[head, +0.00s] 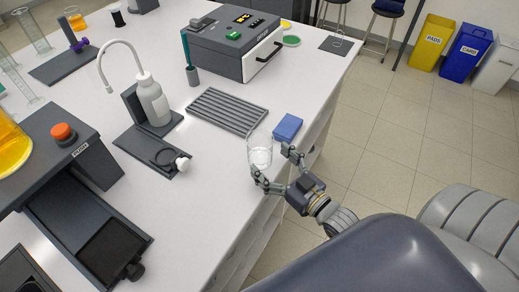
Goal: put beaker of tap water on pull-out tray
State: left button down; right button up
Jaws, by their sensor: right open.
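A clear glass beaker (260,150) stands upright on the white bench near its right-hand edge. My right gripper (272,164) is open, with its two fingers reaching toward the near side of the beaker, one on each side. I cannot tell whether a finger touches the glass. The dark pull-out tray (62,205) extends from under a grey unit with an orange button at the lower left. A darker pad lies at its near end, beside a black knob. My left gripper is not in view.
A blue block (287,127) lies just behind the right gripper. A ribbed grey rack (228,110) is beyond the beaker. A wash bottle (153,100) stands on a dark base between the beaker and the grey unit.

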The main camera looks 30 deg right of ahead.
aim_at(269, 158)
jog(key=shift+w+a+r+p, duration=0.1)
jog(key=shift+w+p, duration=0.2)
jog(key=shift+w, duration=0.2)
jog(key=p+x, duration=0.1)
jog(key=x, duration=0.2)
jog(key=shift+w, duration=0.2)
jog(key=shift+w+f, duration=0.2)
jog(key=shift+w, duration=0.15)
jog(key=shift+w+a, duration=0.1)
jog(key=c, duration=1.4)
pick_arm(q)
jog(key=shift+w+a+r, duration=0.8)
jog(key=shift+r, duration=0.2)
pick_arm(e)
jog(key=shift+o, duration=0.2)
jog(key=shift+r, duration=0.1)
